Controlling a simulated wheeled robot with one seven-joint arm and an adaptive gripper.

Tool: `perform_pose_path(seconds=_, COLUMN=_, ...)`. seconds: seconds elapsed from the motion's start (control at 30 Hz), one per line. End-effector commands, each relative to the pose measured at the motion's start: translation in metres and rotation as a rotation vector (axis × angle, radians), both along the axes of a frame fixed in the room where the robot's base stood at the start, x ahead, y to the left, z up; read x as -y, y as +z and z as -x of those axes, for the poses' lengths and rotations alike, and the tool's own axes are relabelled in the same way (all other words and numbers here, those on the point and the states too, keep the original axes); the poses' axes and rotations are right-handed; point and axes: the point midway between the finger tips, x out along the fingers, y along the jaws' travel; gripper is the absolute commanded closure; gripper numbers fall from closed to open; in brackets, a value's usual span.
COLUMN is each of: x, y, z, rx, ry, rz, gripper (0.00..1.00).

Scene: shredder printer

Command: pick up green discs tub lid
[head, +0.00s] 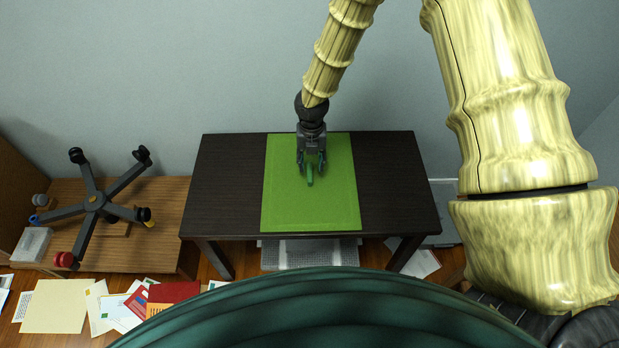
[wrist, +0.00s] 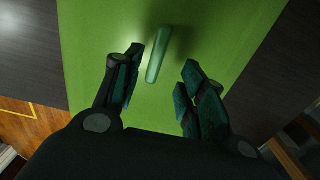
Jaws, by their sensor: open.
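A narrow, slightly translucent green piece, which looks like the tub lid seen edge-on (head: 310,178), is on or just above a bright green mat on the dark table. It also shows in the wrist view as a slim green bar (wrist: 158,56), with a shadow beside it on the mat. My gripper (head: 311,166) points down over the mat with its fingers spread. In the wrist view my gripper (wrist: 164,61) has one finger on each side of the lid, with green gaps visible. The left finger looks closer to it. I cannot tell the exact height between fingertips and mat.
The green mat (head: 290,210) is otherwise clear, and the dark table (head: 225,190) is bare on both sides. A low wooden surface (head: 160,235) at left holds an upturned chair base (head: 96,201). Papers (head: 65,305) litter the floor. A grey mesh bin (head: 290,256) is below the table.

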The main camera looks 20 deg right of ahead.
Motion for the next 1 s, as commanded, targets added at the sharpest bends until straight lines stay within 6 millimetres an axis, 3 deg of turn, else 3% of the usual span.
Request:
perform_pose_path(seconds=0.27, x=-0.002, y=-0.016, z=0.000, rx=-0.001, ry=0.000, rz=0.001, gripper=0.59)
perform_pose_path(seconds=0.6, x=-0.004, y=-0.054, z=-0.004, rx=0.001, ry=-0.001, rz=0.000, gripper=0.59)
perform_pose_path(seconds=0.87, x=-0.004, y=-0.057, z=-0.004, rx=0.002, ry=-0.001, rz=0.001, gripper=0.59)
perform_pose_path(seconds=1.0, x=-0.004, y=-0.057, z=-0.004, rx=0.002, ry=-0.001, rz=0.001, gripper=0.83)
